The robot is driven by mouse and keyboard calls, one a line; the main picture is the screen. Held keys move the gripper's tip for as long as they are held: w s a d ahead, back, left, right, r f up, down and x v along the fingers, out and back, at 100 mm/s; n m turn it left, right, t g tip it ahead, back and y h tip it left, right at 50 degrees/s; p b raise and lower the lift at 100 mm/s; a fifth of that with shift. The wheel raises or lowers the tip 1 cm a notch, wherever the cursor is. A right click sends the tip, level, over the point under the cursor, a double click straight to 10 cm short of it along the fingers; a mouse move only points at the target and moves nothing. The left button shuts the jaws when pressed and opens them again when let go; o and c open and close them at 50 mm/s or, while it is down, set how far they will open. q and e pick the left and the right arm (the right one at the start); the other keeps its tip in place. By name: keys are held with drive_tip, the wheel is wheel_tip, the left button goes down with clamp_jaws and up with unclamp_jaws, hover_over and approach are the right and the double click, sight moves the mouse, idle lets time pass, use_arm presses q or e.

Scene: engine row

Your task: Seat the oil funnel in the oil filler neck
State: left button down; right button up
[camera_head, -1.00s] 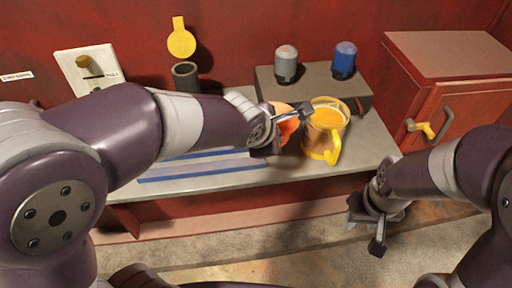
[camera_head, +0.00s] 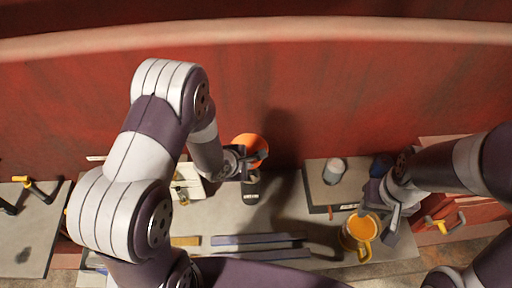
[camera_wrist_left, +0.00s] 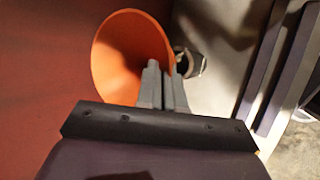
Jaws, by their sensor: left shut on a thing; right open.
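The orange oil funnel (camera_head: 250,146) is held up by my left gripper (camera_head: 246,164) near the red back wall. In the left wrist view the funnel (camera_wrist_left: 125,60) shows its wide mouth, and the left fingers (camera_wrist_left: 164,88) are shut at its edge. The dark oil filler neck (camera_head: 251,192) stands on the grey shelf, just below the funnel in the head view. In the wrist view the neck (camera_wrist_left: 192,64) shows partly behind the funnel and fingers. The funnel's spout is hidden, and the funnel appears apart from the neck. My right gripper (camera_head: 378,218) is open beside the yellow jug.
The yellow jug (camera_head: 358,233) stands on the shelf at right. Blue strips (camera_head: 258,240) lie on the shelf. A white plate (camera_head: 187,184) is left of the neck.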

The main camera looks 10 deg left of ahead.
use_arm(q)
drive_tip(key=shift+s+d, duration=0.1)
wheel_tip(320, 180, down, 8)
drive_tip(key=b, duration=0.5)
drive_tip(key=shift+f+b, duration=0.2)
drive_tip(key=shift+b, duration=0.15)
use_arm(e)
drive_tip(key=shift+s+d+f, duration=0.1)
drive_tip(key=shift+d+f, duration=0.05)
drive_tip(key=shift+f, duration=1.2)
drive_tip(key=shift+s+d+f, duration=0.1)
drive_tip(key=shift+f, duration=1.25)
use_arm(q)
drive_tip(key=shift+s+d, duration=0.1)
drive_tip(key=c, duration=1.2)
unclamp_jaws()
